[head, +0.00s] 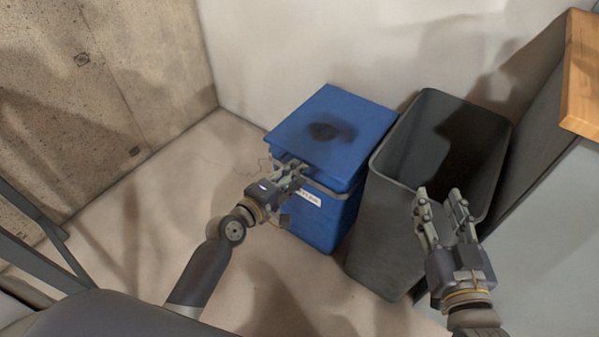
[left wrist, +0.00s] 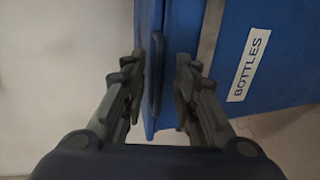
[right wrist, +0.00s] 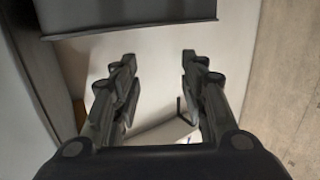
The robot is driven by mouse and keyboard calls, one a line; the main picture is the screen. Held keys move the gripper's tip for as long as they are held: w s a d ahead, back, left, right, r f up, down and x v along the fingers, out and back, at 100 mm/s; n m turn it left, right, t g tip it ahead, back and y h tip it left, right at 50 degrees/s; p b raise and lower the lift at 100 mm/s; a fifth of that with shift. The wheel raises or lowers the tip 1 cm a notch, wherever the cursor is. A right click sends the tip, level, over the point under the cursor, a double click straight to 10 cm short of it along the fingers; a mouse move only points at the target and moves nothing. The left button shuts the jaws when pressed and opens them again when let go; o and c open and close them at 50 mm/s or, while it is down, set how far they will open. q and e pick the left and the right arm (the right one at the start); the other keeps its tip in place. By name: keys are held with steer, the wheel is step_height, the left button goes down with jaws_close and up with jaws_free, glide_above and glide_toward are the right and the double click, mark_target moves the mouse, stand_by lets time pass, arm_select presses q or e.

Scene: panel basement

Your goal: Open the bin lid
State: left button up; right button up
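The blue bin (head: 322,220) stands against the back wall, with a flat blue lid (head: 350,112) on top. A "BOTTLES" label (left wrist: 249,64) shows on its front in the left wrist view. A narrow pale strip lies between lid and body; I cannot tell if it is a gap or a band. My left gripper (head: 294,172) is at the lid's front edge. In the left wrist view its open fingers (left wrist: 162,68) stand either side of the lid's thin front lip (left wrist: 156,80), without clearly gripping it. My right gripper (head: 441,200) is open and empty.
An open dark grey bin (head: 385,235) stands right beside the blue bin, with my right gripper in front of it. A grey cabinet with a wooden top (head: 583,75) is at the right. The floor (head: 150,255) left of the bins is clear.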

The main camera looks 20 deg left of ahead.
arm_select(q)
steer(key=shift+x, duration=1.3)
arm_select(e)
steer(key=shift+w+a+r+t+y, duration=0.1)
steer(key=shift+a+r+t+y, duration=0.1)
steer(key=shift+r+t, duration=0.45)
steer(key=shift+a+r+t+y, duration=0.1)
steer(key=shift+r+t+y, duration=0.15)
steer(key=shift+r, duration=0.75)
arm_select(q)
jaws_close()
